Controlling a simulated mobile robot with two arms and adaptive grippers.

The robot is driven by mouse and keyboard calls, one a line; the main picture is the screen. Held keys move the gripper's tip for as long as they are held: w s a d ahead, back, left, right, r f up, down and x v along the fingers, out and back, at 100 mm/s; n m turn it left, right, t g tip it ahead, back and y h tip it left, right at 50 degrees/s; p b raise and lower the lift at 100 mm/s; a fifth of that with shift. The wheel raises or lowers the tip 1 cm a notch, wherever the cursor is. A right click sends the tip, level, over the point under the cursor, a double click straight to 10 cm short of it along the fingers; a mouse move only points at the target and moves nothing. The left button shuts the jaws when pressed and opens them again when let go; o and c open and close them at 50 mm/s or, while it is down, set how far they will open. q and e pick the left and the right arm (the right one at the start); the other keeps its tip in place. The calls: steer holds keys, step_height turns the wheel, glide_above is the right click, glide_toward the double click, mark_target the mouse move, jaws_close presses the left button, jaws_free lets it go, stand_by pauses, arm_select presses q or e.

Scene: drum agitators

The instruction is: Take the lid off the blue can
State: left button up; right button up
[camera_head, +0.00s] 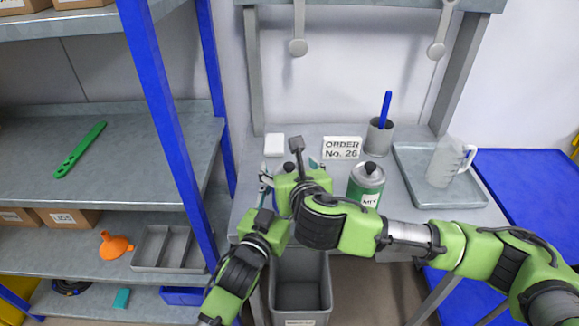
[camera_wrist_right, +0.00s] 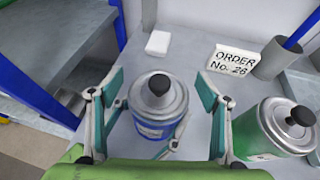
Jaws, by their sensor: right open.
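The blue can (camera_wrist_right: 150,128) stands upright on the workbench, its grey lid (camera_wrist_right: 140,90) with a black knob (camera_wrist_right: 158,85) on top. In the head view my right wrist mostly hides the can; a dark knob (camera_head: 289,166) shows above it. My right gripper (camera_wrist_right: 159,90) is open, its teal fingertips on either side of the lid and apart from it. My left gripper (camera_head: 266,187) is low beside the can at the left, partly hidden by my right wrist. Whether its fingers touch the can is unclear.
A green can (camera_head: 363,186) stands close on the right, also lidded. Behind are an order sign (camera_head: 341,148), a white block (camera_head: 274,145) and a grey cup (camera_head: 380,138) with a blue stick. A tray (camera_head: 407,180) holds a jug (camera_head: 445,163). A grey bin (camera_head: 299,295) is below the bench.

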mark_target(290, 165)
steer(key=c, duration=1.2)
steer(key=shift+r, duration=0.2)
steer(key=shift+r, duration=0.95)
steer(key=shift+r, duration=0.1)
steer(key=shift+r, duration=1.95)
arm_select(q)
steer(key=o, duration=1.7)
steer(key=shift+c, duration=0.2)
arm_select(e)
steer(key=shift+f, duration=0.1)
